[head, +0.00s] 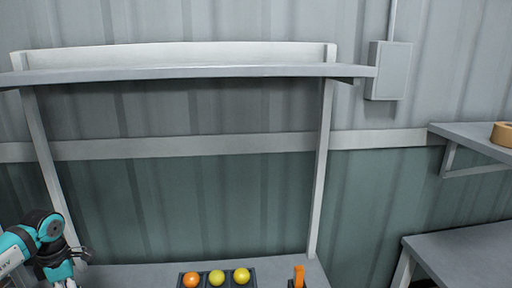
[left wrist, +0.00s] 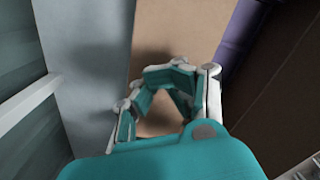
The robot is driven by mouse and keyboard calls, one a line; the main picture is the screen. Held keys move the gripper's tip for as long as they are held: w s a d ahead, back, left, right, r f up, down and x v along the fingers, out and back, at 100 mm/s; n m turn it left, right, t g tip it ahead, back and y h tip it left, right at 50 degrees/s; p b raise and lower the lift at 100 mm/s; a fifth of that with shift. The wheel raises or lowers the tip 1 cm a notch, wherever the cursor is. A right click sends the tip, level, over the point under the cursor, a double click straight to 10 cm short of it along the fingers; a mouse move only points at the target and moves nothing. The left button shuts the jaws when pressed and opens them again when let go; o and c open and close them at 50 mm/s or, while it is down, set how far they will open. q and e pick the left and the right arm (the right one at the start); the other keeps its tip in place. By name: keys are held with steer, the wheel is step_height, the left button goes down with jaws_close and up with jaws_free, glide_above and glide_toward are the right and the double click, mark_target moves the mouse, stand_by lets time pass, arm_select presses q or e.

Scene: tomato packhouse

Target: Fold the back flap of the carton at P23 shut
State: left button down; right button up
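A tan cardboard surface (left wrist: 185,30), seemingly part of the carton, lies beneath my left gripper in the left wrist view. I cannot tell which panel or flap it is. My left gripper (left wrist: 168,74) points down over it, with its fingertips drawn together and nothing visible between them. Contact with the cardboard cannot be told. In the head view my left gripper (head: 80,254) is at the lower left, by the bench's left post. The carton is not visible in the head view. My right gripper is in neither view.
A dark tray (head: 205,281) holding an orange and two yellow tomatoes is on the bench, with an orange-topped tool (head: 298,277) to its right. A grey shelf (head: 190,73) spans above. A tape roll (head: 503,134) sits on a right-hand shelf.

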arm_select(q)
steer(key=shift+f, duration=0.25)
steer(key=shift+r, duration=0.1)
steer(key=shift+r+p, duration=2.6)
steer(key=shift+r, duration=0.9)
steer(key=shift+f, duration=0.1)
